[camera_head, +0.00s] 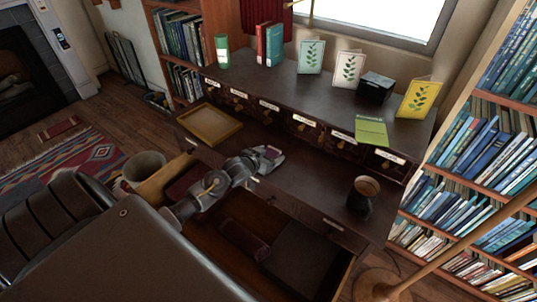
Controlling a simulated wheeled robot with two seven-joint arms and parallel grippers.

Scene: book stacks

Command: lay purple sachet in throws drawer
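The small purple sachet (267,152) shows at the tip of my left gripper (268,160), over the front part of the dark desk top. The gripper appears shut on it; the fingers hide part of it. Below and nearer me, a wide drawer (200,234) stands pulled out, partly covered by my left arm. It holds a dark rolled cloth (244,240), a dark flat folded thing (305,262) and a dark red piece (186,181) at its left end. I cannot read a label on this drawer. My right gripper is not in view.
A yellow tray (210,124) lies left on the desk (310,178), and a dark mug (362,194) stands right. Small labelled drawers (304,128) line the back, with cards, books and a black box (375,87) above. A green card (371,132) hangs there. Bookshelves flank the desk.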

